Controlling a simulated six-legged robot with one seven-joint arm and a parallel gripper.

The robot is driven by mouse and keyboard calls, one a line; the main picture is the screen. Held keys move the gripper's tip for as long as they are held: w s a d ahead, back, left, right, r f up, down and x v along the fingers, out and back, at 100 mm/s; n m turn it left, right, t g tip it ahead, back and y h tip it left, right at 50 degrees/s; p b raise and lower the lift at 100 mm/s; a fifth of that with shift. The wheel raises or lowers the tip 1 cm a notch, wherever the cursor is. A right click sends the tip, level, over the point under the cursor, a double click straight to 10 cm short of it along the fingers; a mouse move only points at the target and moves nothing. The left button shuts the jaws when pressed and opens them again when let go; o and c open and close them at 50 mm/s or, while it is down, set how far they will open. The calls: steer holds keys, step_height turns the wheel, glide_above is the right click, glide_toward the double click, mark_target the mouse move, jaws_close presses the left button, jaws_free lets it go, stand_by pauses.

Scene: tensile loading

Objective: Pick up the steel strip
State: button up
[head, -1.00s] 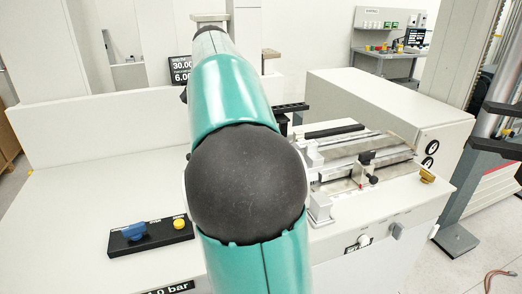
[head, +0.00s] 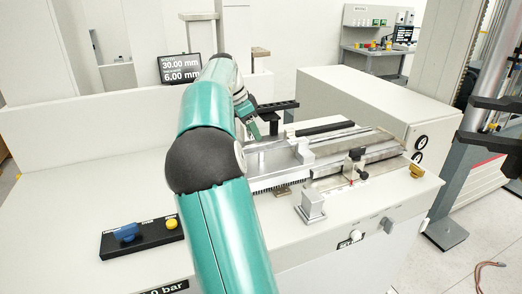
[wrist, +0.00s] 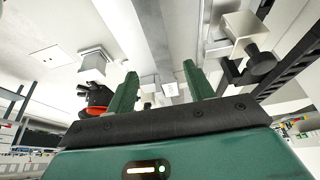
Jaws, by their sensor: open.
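Long flat grey steel pieces (head: 345,147) lie in the measuring fixture on top of the white bench. I cannot tell for sure which of them is the steel strip. My gripper (head: 250,120) is left of the fixture, near the end of a black slotted rack, and partly hidden behind my arm. In the wrist view my gripper (wrist: 162,90) shows two green fingers standing apart, with nothing held between them. A long grey metal bar (wrist: 148,30) runs away beyond the fingers in that view.
A clamp with a black knob (head: 356,160) and a metal block (head: 312,205) stand at the fixture's front. A display (head: 180,68) reads 30.00 mm and 6.00 mm. The bench's left top is mostly clear around the button panel (head: 142,238).

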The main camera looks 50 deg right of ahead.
mark_target(261, 148)
steer(key=x, duration=0.6)
steer(key=shift+w+a, duration=0.1)
jaws_close()
